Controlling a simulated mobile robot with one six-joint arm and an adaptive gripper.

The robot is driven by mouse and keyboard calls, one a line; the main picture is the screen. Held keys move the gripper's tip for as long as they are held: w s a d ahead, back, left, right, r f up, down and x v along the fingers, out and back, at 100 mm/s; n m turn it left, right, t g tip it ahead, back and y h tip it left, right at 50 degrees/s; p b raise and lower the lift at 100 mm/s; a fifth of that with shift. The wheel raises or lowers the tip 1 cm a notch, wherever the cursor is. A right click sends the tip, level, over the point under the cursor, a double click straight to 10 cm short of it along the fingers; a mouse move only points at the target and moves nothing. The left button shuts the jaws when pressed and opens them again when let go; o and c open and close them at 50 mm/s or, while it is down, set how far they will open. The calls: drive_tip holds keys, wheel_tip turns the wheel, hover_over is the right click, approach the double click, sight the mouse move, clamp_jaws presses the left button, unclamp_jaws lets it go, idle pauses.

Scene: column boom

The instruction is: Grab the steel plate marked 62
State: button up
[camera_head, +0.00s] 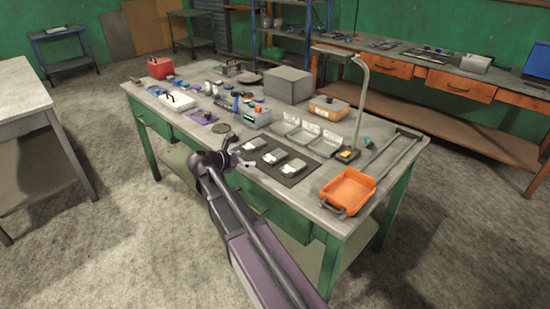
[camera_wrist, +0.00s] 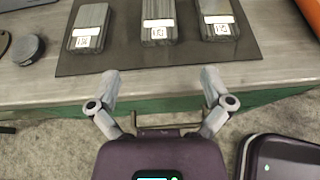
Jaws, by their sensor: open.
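Three grey steel plates lie in a row on a dark mat (camera_head: 293,181) near the table's front edge. In the head view they are the left plate (camera_head: 253,145), the middle plate (camera_head: 275,156) and the right plate (camera_head: 294,166). In the wrist view they show as the left plate (camera_wrist: 91,22), the middle plate (camera_wrist: 158,14) and the right plate (camera_wrist: 216,9). Each has a white label at its near end; I cannot read the numbers surely. My gripper (camera_wrist: 160,82) is open and empty at the table's front edge, short of the plates. It also shows in the head view (camera_head: 241,158).
An orange tray (camera_head: 348,190) sits at the table's right corner. A lamp (camera_head: 360,95) and light trays (camera_head: 303,137) stand behind the mat. A round dark puck (camera_wrist: 26,49) lies left of the mat. Tools and boxes crowd the table's left half.

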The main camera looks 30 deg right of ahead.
drive_tip(key=shift+d, duration=0.1)
drive_tip(key=b, duration=0.3)
approach(274, 156)
drive_tip(key=shift+x, duration=1.2)
drive_tip(key=shift+w+d+f, duration=0.1)
drive_tip(key=shift+d+f, duration=0.05)
drive_tip(key=shift+d, duration=0.45)
drive_tip(key=shift+b+x, duration=1.05)
drive_tip(key=shift+x, duration=0.95)
drive_tip(key=shift+w+d+f, duration=0.3)
drive_tip(key=shift+d, duration=0.2)
